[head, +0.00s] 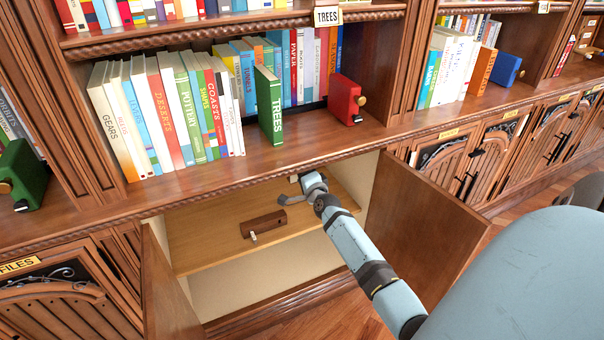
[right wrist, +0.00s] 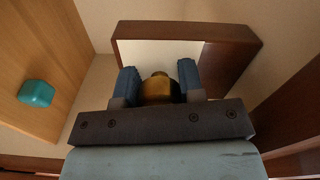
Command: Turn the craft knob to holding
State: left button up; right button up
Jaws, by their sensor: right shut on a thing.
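A rounded brass knob (right wrist: 158,90) sits between the two blue fingers of my right gripper (right wrist: 158,72) in the right wrist view. The fingers are shut on it from both sides. Beyond it is a pale panel with a dark wooden frame (right wrist: 215,48). No lettering or setting mark can be read there. In the head view my right arm reaches into an open cabinet (head: 185,250) below the bookshelf, and its wrist hides the knob and fingertips. My left gripper is in neither view.
A dark wooden block (head: 263,224) with a small pale peg lies on the cabinet's inner shelf. The open doors (head: 168,290) flank the arm. A teal piece (right wrist: 36,93) is at the left of the wrist view. A green TREES book (head: 268,105) stands above.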

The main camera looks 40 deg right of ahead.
jog(key=o, duration=0.9)
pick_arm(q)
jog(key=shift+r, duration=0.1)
pick_arm(e)
jog(key=shift+s, duration=0.1)
jog(key=shift+s+a, duration=0.15)
jog(key=shift+s, duration=0.15)
pick_arm(q)
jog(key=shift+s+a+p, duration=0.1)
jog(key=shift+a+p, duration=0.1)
jog(key=shift+p, duration=0.9)
pick_arm(e)
jog(key=v, duration=1.3)
